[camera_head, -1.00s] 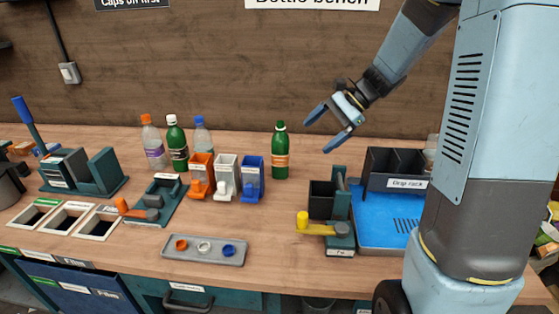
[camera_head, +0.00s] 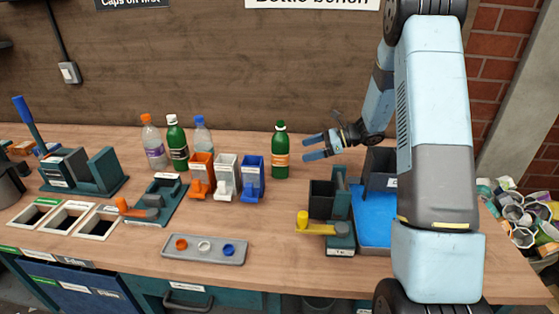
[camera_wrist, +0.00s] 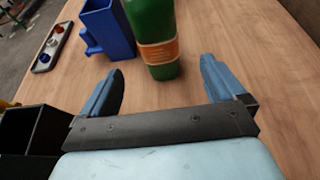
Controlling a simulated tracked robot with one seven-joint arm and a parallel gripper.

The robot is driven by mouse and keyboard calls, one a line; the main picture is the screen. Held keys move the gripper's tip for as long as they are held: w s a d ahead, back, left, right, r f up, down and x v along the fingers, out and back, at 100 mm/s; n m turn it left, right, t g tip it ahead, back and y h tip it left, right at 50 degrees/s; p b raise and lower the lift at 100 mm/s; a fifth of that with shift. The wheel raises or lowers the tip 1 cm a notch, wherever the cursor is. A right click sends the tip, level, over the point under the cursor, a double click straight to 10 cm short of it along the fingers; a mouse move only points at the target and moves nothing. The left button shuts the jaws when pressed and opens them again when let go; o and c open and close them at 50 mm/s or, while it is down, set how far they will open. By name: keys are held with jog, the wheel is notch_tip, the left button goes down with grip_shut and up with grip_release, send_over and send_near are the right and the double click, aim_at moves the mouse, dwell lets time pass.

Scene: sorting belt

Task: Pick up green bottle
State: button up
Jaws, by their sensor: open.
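A green bottle (camera_head: 281,152) with an orange label and green cap stands upright near the middle of the bench, alone. My gripper (camera_head: 308,147) is open and empty just to its right, its fingers pointing left toward it. In the wrist view the green bottle (camera_wrist: 155,38) stands ahead of my gripper (camera_wrist: 162,78), roughly between the lines of the two fingers and beyond their tips; its top is cut off. A second green bottle (camera_head: 177,147), with a white cap, stands farther left.
A blue dispenser (camera_head: 252,178) stands close left of the bottle and shows in the wrist view (camera_wrist: 103,28). White (camera_head: 226,176) and orange (camera_head: 201,175) dispensers adjoin it. A dark fixture with a yellow handle (camera_head: 315,228) and a blue tray (camera_head: 374,222) lie nearer, at right.

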aim_at(279, 158)
jog(key=x, duration=1.1)
jog(key=shift+a+f, duration=0.15)
jog(key=shift+a, duration=0.05)
jog(key=c, duration=1.1)
